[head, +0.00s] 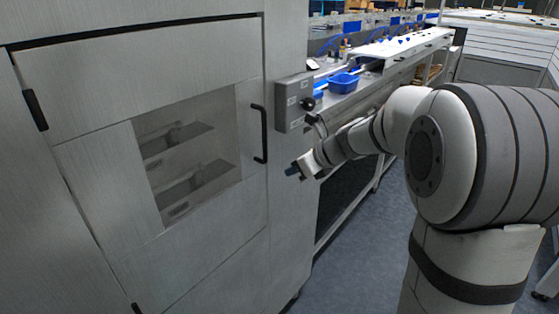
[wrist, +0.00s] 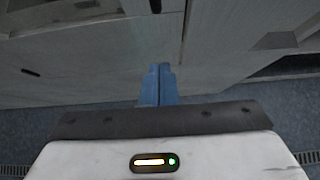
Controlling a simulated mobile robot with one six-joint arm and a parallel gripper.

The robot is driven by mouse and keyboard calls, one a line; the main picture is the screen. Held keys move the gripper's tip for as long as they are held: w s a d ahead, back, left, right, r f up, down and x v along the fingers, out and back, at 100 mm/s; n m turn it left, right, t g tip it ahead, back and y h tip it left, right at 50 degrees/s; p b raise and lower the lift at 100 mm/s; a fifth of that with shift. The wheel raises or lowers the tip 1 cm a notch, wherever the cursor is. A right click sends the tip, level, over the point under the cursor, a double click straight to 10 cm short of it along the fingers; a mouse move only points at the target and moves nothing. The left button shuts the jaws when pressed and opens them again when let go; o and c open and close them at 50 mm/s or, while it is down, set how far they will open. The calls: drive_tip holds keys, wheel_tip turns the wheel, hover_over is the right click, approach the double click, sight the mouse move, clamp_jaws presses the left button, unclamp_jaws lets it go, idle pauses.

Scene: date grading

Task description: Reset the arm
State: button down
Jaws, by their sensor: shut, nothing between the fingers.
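My gripper (head: 291,170) is at the end of my outstretched arm, just right of the grey cabinet door in the head view. In the wrist view its blue fingers (wrist: 158,84) are together with nothing between them. The fingers point toward the cabinet's grey panels; I cannot tell the exact gap, but no contact shows.
A tall grey cabinet (head: 60,190) with a window (head: 188,155) and a black door handle (head: 260,134) fills the left. A grey control box (head: 293,102) sticks out above my gripper. A blue basket (head: 344,83) stands on the long sorting line behind. The blue floor (head: 350,270) below is clear.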

drive_tip(key=d+r+m+t+h, duration=0.5)
drive_tip(key=r+m, duration=0.3)
drive_tip(key=m, duration=0.5)
drive_tip(key=s+d+m+h, duration=0.4)
drive_tip(key=s+d+m, duration=0.25)
drive_tip(key=m, duration=0.75)
drive_tip(key=s+a+f+m+g, duration=0.1)
drive_tip(key=s+f+m+g, duration=0.1)
drive_tip(key=s+m, duration=0.4)
drive_tip(key=s+a+f+m+g+y, duration=0.1)
drive_tip(key=s+a+f+m+g, duration=0.1)
drive_tip(key=s+f+m, duration=0.3)
drive_tip(key=s+a+f+m+g, duration=0.1)
drive_tip(key=s+f+m+g, duration=0.2)
drive_tip(key=s+m, duration=0.4)
drive_tip(key=s+g, duration=0.1)
drive_tip(key=s, duration=0.4)
drive_tip(key=shift+a+f+y, duration=0.35)
drive_tip(key=shift+f+y, duration=0.05)
drive_tip(key=c, duration=2.2)
unclamp_jaws()
drive_tip(key=shift+d, duration=0.1)
